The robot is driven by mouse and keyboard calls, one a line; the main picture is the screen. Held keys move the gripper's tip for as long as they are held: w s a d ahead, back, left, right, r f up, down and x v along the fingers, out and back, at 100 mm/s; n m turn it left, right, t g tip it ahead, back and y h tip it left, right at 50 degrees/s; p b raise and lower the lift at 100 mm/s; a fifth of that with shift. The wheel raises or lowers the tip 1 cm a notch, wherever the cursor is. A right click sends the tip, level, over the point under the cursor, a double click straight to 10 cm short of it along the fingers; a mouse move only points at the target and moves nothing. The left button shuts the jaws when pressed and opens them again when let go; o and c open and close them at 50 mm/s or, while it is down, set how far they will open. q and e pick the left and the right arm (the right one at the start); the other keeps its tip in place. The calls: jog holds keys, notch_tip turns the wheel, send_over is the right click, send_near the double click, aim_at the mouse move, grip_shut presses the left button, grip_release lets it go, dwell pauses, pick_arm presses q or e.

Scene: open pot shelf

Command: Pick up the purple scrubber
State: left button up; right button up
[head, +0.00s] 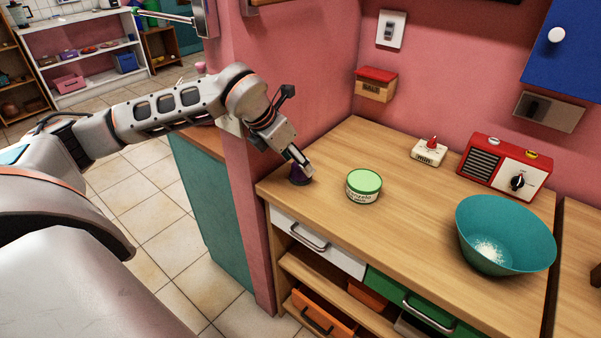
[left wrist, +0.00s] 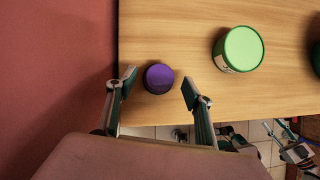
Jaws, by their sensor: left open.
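The purple scrubber (left wrist: 159,78) is a small round object standing on the wooden counter near its left end. In the head view the scrubber (head: 298,175) is partly hidden behind my left gripper (head: 303,168). In the left wrist view my left gripper (left wrist: 158,88) is open, with one finger on each side of the scrubber and a gap visible on both sides. The fingers appear apart from it.
A green-lidded tub (head: 364,186) stands just right of the scrubber. A timer-like white box (head: 429,152), a red radio (head: 505,168) and a teal bowl (head: 505,235) are farther right on the counter (head: 400,235). A pink wall (head: 235,120) borders the counter's left end.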

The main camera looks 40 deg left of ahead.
pick_arm(q)
jog(key=x, duration=0.3)
jog(key=shift+r, duration=0.1)
jog(key=c, duration=1.2)
jog(key=shift+r+p, duration=0.55)
jog(key=shift+r, duration=4.5)
